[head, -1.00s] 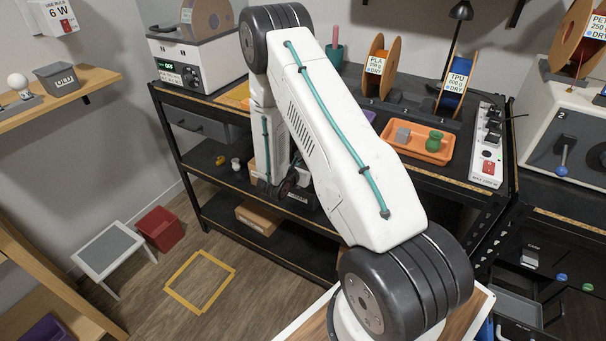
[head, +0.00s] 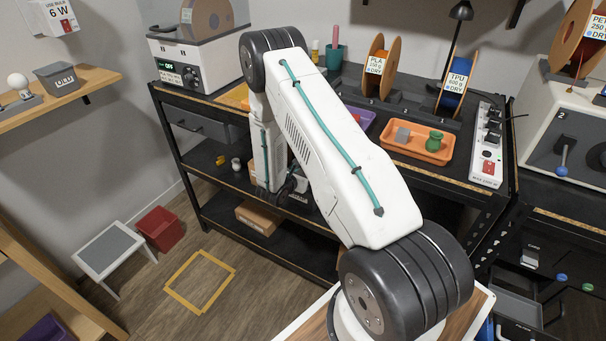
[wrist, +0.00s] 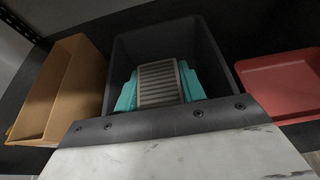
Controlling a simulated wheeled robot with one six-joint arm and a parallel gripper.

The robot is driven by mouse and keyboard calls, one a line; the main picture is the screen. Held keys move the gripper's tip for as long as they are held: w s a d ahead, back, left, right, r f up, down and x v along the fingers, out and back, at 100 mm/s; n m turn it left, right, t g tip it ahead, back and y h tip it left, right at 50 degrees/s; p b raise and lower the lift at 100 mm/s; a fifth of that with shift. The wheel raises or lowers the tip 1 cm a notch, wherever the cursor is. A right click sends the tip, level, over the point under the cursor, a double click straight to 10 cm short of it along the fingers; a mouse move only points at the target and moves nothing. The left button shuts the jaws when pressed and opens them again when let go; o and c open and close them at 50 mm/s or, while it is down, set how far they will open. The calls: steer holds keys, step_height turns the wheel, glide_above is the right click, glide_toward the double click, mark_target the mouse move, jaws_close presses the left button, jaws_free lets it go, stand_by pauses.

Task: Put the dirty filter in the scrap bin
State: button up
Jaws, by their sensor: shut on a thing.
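In the wrist view, my gripper (wrist: 158,88) has teal fingers shut on the dirty filter (wrist: 158,82), a grey ribbed block. The filter is over the opening of a dark grey bin (wrist: 210,50). I cannot tell how far above the bin floor it is, or whether it touches it. No label shows on this bin, so I cannot confirm that it is the scrap bin. In the head view my arm hides the filter and most of the gripper.
A cardboard box (wrist: 62,85) stands left of the dark bin and a red tray (wrist: 282,85) right of it. In the head view, a red bin (head: 160,229) stands on the floor beside a grey-topped stool (head: 108,249). Shelf edges of the black workbench (head: 225,185) surround my arm.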

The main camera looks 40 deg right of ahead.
steer(key=shift+f, duration=0.2)
steer(key=o, duration=1)
steer(key=shift+c, duration=0.2)
steer(key=shift+r, duration=0.2)
steer(key=v, duration=1.2)
steer(key=shift+r, duration=0.4)
